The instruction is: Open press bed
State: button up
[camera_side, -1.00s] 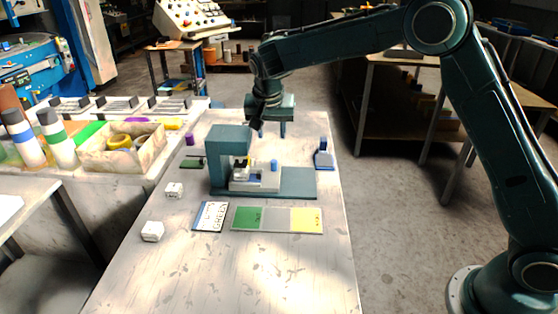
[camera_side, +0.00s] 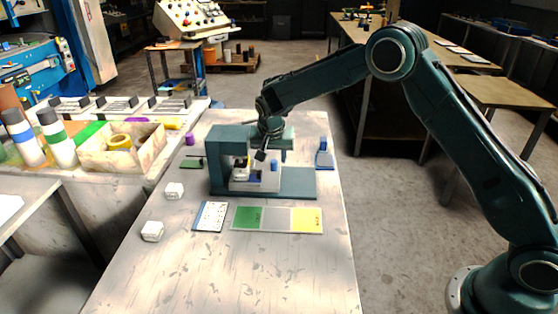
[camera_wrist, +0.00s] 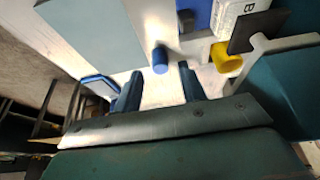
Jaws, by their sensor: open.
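The teal press (camera_side: 228,145) stands on the table with its flat base (camera_side: 300,184) running to the right. Its pale bed (camera_side: 262,184) lies on the base, beside the upright. A blue knob (camera_side: 274,165) sits at the bed's right part; it also shows in the wrist view as a blue peg (camera_wrist: 160,60). My gripper (camera_side: 270,157) points down over the bed at the knob. In the wrist view my open, empty fingers (camera_wrist: 160,82) lie either side of the knob's line, with gaps visible; contact cannot be seen. A yellow part (camera_wrist: 226,60) is beside the right finger.
A blue stand (camera_side: 324,155) is right of the press. In front lie a printed card (camera_side: 210,216) and a strip with green and yellow panels (camera_side: 278,219). Two white dice (camera_side: 174,190) (camera_side: 152,231) lie at left. The table's front is clear.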

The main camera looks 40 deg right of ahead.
jog(key=shift+x, duration=1.25)
grip_shut()
